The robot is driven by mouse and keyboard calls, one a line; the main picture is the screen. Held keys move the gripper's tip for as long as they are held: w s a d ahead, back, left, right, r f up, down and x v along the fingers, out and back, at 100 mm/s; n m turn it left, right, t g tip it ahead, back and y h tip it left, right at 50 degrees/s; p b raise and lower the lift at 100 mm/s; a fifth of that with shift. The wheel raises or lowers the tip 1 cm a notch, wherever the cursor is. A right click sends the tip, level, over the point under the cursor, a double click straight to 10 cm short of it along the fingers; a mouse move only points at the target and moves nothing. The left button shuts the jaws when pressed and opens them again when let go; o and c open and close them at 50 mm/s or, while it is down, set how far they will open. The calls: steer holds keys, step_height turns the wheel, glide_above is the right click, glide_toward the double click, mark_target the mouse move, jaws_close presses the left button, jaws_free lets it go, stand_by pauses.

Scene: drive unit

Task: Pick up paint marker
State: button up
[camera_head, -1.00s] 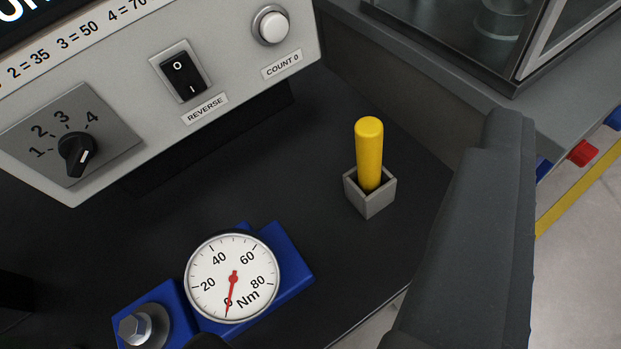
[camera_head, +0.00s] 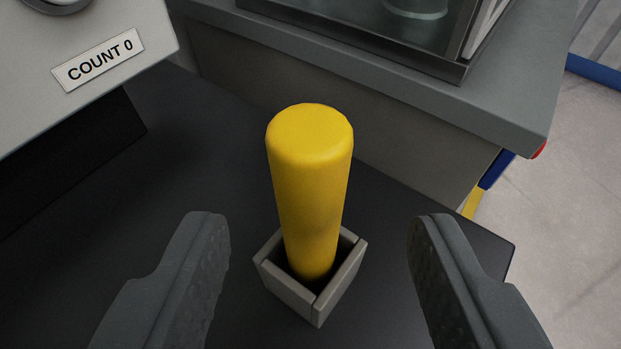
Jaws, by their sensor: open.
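The yellow paint marker (camera_head: 312,190) stands upright in a small grey square holder (camera_head: 291,290) on the dark bench top. Its lower end is hidden inside the holder. My gripper (camera_head: 320,230) is open, with one dark finger to the left of the marker and one to the right. Both fingers are clear of the marker and the holder, with a gap on each side. Nothing is between the fingers' pads except the view of the marker and holder.
A grey control box (camera_head: 75,90) with a COUNT 0 label stands at the upper left. A raised grey ledge (camera_head: 400,110) carrying a glass-sided case (camera_head: 370,30) lies behind the marker. The dark bench top (camera_head: 180,180) is bare around the holder and ends at the right.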

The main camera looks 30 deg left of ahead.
steer(key=shift+b+x, duration=0.6)
steer(key=shift+x, duration=3.25)
steer(key=shift+s+f, duration=0.1)
steer(key=shift+s, duration=0.05)
steer(key=c, duration=1)
